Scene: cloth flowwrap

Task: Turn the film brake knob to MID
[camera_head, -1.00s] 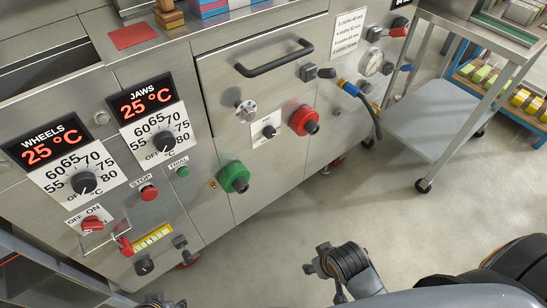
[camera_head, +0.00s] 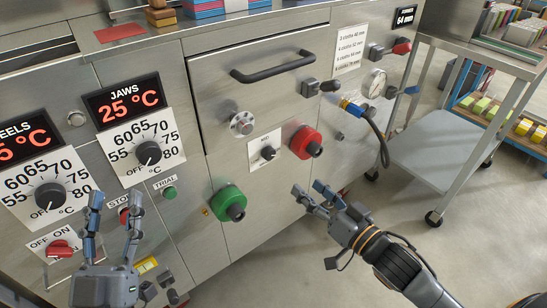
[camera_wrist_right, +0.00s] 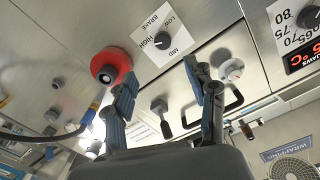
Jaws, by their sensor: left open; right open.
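The film brake knob (camera_head: 268,153) is a small black knob on a white label plate on the steel front, between the green knob and the red knob. In the right wrist view the brake knob (camera_wrist_right: 163,41) has BRAKE, LOW, MID and HIGH printed around it; its exact pointer position is hard to read. My right gripper (camera_head: 309,189) is open and empty, below and right of the brake knob and apart from it. Its fingers also show in the right wrist view (camera_wrist_right: 160,76). My left gripper (camera_head: 115,203) is open and empty in front of the lower left panel, partly covering the STOP button.
A red knob (camera_head: 305,143) sits just right of the brake plate and a green knob (camera_head: 228,203) below left. A drawer handle (camera_head: 287,67) juts out above. A steel cart (camera_head: 440,150) stands at the right; the floor before the panel is clear.

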